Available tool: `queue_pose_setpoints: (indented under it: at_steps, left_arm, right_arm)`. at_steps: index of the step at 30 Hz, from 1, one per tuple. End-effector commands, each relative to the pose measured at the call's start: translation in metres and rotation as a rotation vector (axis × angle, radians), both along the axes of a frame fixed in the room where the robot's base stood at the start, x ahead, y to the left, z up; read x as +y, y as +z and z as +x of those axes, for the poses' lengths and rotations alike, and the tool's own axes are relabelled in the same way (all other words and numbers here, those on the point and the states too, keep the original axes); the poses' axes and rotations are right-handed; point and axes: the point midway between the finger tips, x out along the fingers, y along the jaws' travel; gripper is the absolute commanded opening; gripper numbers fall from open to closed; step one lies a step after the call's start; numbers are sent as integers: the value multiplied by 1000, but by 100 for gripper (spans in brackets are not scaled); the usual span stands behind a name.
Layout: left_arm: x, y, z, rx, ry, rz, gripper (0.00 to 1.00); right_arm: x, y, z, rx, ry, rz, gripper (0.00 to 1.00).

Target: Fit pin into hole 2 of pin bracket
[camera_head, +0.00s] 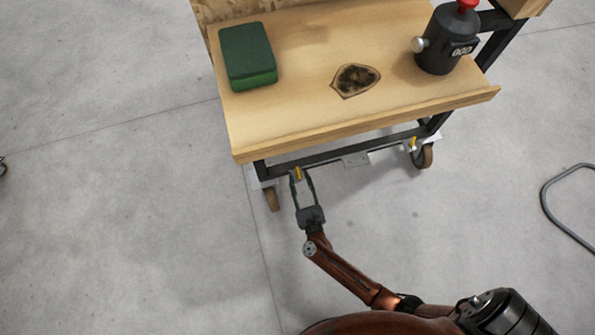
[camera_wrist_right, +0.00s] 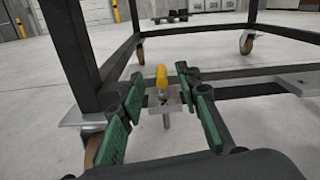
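A pin with a yellow handle (camera_wrist_right: 162,76) stands upright at a small metal bracket plate (camera_wrist_right: 156,101) in the right wrist view. Its grey shank shows below the plate, so it appears to pass through it; the hole number cannot be read. In the head view, the yellow handle (camera_head: 298,174) is at the cart's lower frame. My right gripper (camera_head: 302,176) is open, with its fingers on either side of the pin. In the right wrist view, gaps show between the green finger pads (camera_wrist_right: 162,88) and the pin. My left gripper is not in view.
The cart's wooden top (camera_head: 310,110) overhangs the frame, with a green sponge-like block (camera_head: 248,56) and a black canister (camera_head: 446,40) on it. A dark frame post (camera_wrist_right: 72,50) stands close left of my gripper. Another yellow piece (camera_head: 413,143) is near the right wheel. Floor is clear in front.

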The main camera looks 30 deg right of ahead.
Motion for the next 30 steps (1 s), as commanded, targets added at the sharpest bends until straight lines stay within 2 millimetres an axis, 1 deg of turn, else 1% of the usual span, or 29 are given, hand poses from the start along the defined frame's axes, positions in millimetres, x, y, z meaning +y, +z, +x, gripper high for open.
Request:
queue_pose_setpoints:
  at_steps: [1, 6, 9, 12, 17, 30]
  left_arm:
    - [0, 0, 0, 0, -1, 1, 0]
    - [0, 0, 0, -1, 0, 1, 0]
    - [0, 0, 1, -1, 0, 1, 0]
    - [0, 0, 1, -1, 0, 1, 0]
    - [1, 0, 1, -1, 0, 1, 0]
    - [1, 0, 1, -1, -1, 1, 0]
  right_arm:
    - [3, -2, -13, 3, -2, 2, 31]
    - [12, -1, -46, 3, 0, 2, 31]
    - [16, 0, -60, 1, 0, 1, 31]
    - [18, 0, -70, 1, -1, 1, 31]
    - [20, 1, -76, 0, -1, 1, 31]
    - [20, 1, -76, 0, 0, 1, 31]
